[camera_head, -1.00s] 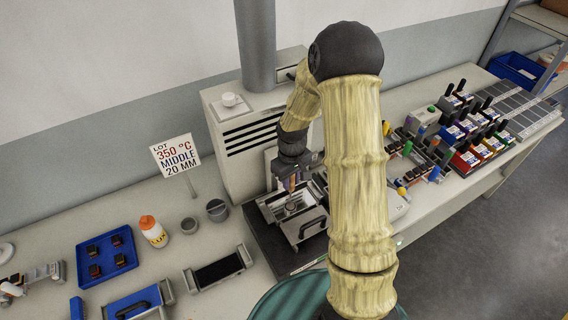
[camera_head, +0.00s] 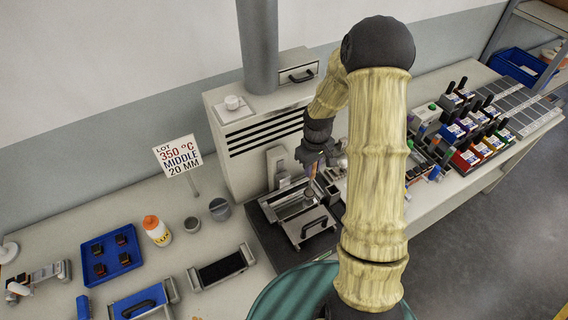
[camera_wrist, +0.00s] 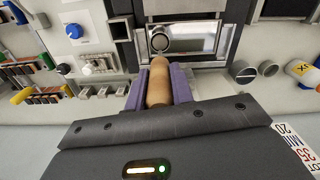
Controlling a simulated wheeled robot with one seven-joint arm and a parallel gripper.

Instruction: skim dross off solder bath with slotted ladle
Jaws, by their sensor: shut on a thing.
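My gripper (camera_wrist: 158,88) is shut on the wooden handle (camera_wrist: 158,85) of the ladle in the wrist view. The ladle's round head (camera_wrist: 159,42) shows beyond the handle, over the solder bath (camera_wrist: 205,42), a shiny rectangular pool in a metal frame. In the head view my gripper (camera_head: 313,172) is above the bath (camera_head: 291,207), with the ladle (camera_head: 309,190) hanging down at it. Whether the ladle head touches the solder surface is unclear. Dross cannot be made out at this size.
Two small round cups (camera_head: 219,209) and an orange-capped bottle (camera_head: 157,231) stand left of the bath. A blue tray (camera_head: 109,255) holds dark parts. A tall white housing (camera_head: 258,130) stands behind the bath.

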